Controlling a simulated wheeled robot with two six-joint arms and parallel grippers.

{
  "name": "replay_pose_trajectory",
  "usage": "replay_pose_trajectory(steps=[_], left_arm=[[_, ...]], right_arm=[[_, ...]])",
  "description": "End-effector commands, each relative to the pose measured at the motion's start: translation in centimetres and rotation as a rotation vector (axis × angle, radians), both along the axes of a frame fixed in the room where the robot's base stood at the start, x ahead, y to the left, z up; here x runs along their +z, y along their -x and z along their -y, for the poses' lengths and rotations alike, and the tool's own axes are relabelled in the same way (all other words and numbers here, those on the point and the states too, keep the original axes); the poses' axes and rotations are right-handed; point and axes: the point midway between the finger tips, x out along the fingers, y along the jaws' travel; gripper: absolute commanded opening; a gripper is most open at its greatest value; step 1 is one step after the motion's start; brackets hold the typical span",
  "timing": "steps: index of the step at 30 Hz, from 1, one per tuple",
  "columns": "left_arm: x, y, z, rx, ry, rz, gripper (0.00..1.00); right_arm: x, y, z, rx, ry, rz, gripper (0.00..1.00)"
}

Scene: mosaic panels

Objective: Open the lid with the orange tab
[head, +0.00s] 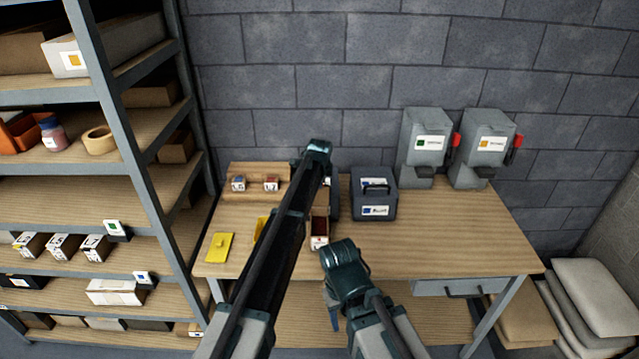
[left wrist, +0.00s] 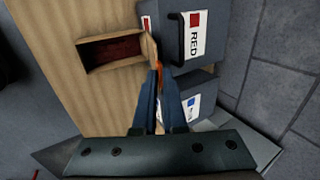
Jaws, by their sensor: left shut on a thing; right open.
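A small wooden box (left wrist: 108,53) lies on the table in the left wrist view, its top open over a dark red inside. In the head view the same box (head: 319,242) shows just right of my left arm. Its lid (left wrist: 149,46) stands raised at the box's right end, seen nearly edge-on. The orange tab (left wrist: 158,66) shows between the fingertips of my left gripper (left wrist: 158,78), which is shut on it. In the head view my arm hides the fingertips and the tab. My right gripper (head: 333,308) is open and empty, low in front of the table's front edge.
A blue-grey case with a RED label (left wrist: 196,35) stands close right of the raised lid; another blue-grey case (head: 375,207) is beside it. A yellow lid (head: 220,247) lies at the table's left. The table's right half is mostly clear.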

Motion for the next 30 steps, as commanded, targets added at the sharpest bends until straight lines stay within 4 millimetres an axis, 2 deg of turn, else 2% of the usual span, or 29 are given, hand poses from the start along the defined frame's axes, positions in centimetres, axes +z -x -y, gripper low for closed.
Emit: replay_pose_trajectory(steps=[21, 22, 26, 30], left_arm=[[0.04, -0.05, 0.01, 0.0, 0.0, 0.002, 0.0], [0.04, -0.05, 0.01, 0.0, 0.0, 0.002, 0.12], [0.03, -0.03, 0.0, 0.0, 0.0, 0.001, 0.36], [0.02, -0.02, 0.0, 0.0, 0.0, 0.001, 0.38]], right_arm=[[0.02, 0.0, 0.0, 0.0, 0.0, 0.0, 0.5], [0.02, 0.0, 0.0, 0.0, 0.0, 0.0, 0.5], [0.01, 0.0, 0.0, 0.0, 0.0, 0.0, 0.5], [0.01, 0.0, 0.0, 0.0, 0.0, 0.0, 0.5]])
